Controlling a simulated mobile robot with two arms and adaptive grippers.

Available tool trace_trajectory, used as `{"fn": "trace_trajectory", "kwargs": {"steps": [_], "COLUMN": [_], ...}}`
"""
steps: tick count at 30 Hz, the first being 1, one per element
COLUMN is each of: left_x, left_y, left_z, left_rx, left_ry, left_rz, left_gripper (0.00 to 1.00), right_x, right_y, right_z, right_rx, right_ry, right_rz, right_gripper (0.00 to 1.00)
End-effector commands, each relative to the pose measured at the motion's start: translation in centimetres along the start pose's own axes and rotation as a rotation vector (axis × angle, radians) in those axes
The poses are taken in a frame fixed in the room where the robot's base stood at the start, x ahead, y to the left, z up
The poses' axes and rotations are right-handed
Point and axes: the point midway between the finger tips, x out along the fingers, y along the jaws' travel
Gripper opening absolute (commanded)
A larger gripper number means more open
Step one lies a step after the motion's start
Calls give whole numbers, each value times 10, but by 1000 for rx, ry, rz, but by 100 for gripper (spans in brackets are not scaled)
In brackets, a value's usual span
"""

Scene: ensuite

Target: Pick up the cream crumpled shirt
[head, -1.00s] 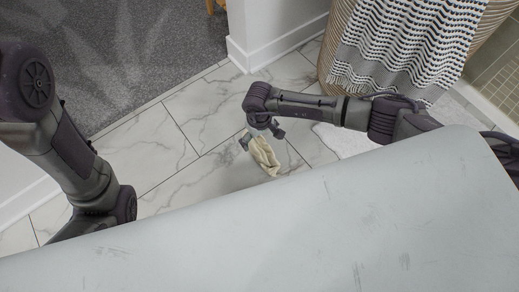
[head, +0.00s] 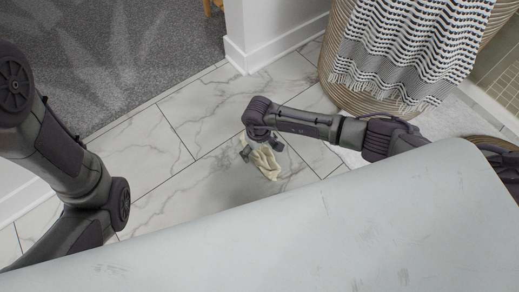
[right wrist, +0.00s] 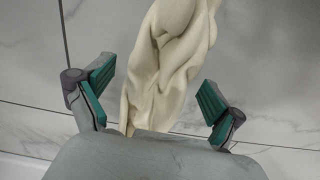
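The cream crumpled shirt (head: 266,162) lies on the marble-tiled floor in the head view. It also fills the upper middle of the right wrist view (right wrist: 170,65). My right gripper (head: 261,150) is over the shirt and covers part of it. In the right wrist view the right gripper (right wrist: 157,98) has its two teal-padded fingers wide apart, with the shirt between them and a gap on each side. My left arm comes in at the left of the head view, but its gripper is out of sight.
A woven basket (head: 340,88) with a patterned towel (head: 410,45) over it stands at the upper right. A white wall corner (head: 270,35) stands at the top middle. Grey carpet (head: 120,50) lies at upper left. Marble floor (head: 165,140) is bare left of the shirt.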

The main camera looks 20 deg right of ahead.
Motion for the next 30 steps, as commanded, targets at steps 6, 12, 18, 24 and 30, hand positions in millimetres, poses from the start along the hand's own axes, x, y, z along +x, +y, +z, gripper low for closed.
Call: {"fn": "trace_trajectory", "kwargs": {"steps": [6, 12, 18, 24, 30], "left_x": [0, 0, 2, 16, 41], "left_y": [0, 0, 0, -3, -10], "left_z": [0, 0, 1, 6, 18], "left_rx": [0, 0, 0, 0, 0], "left_ry": [1, 1, 0, 0, -8], "left_rz": [1, 1, 1, 1, -3], "left_gripper": [63, 63, 63, 63, 63], "right_x": [0, 0, -3, -22, -55], "right_y": [0, 0, 0, 0, 10], "right_z": [0, 0, 0, -1, 9], "right_rx": [0, 0, 0, -1, 1], "right_ry": [0, 1, 1, 3, -1], "right_rz": [0, 0, 1, 1, 4], "right_gripper": [50, 32, 31, 31, 31]}}
